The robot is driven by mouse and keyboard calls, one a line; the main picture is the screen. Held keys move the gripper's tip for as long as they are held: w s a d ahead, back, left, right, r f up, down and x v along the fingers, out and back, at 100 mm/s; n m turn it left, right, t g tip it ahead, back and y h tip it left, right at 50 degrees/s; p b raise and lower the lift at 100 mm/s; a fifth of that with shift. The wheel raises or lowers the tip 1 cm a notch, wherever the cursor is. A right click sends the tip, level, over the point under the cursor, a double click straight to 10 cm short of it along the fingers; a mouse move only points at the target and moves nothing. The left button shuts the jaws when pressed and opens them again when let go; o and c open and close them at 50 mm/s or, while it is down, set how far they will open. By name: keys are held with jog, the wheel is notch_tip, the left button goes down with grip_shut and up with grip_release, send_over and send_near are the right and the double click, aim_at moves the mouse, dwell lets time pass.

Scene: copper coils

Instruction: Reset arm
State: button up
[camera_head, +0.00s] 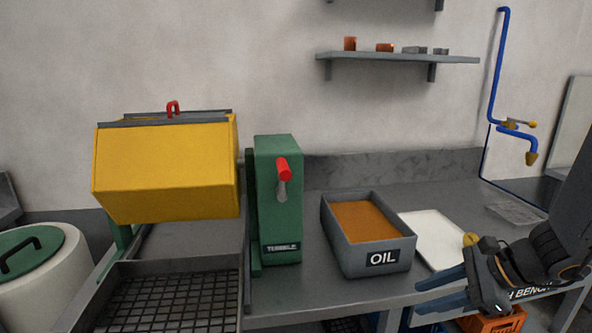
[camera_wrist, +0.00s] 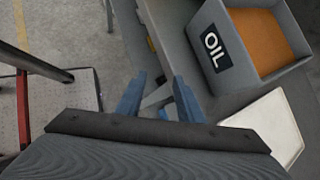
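My gripper (camera_head: 442,292) is at the lower right of the head view, in front of the bench edge and to the right of the oil bin. Its two blue fingers are spread apart with nothing between them. In the wrist view the open fingers (camera_wrist: 158,100) point past the bench edge toward the floor. My dark arm comes in from the right side of the head view.
A grey OIL bin (camera_head: 390,263) and white tray (camera_head: 432,238) stand on the bench (camera_head: 320,288) near my gripper. A yellow tumbler drum (camera_head: 165,170), green TUMBLE housing (camera_head: 280,210) and mesh tray (camera_head: 170,300) are left. An orange crate (camera_head: 500,320) sits below my gripper.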

jog(key=s+a+n+g+h, duration=0.2)
jog(key=s+a+n+h, duration=0.1)
jog(key=n, duration=0.7)
jog(key=s+a+n+g+h, duration=0.2)
jog(key=s+a+n+h, duration=0.2)
jog(key=n, duration=0.7)
jog(key=a, duration=0.2)
jog(key=shift+s+a+g, duration=0.3)
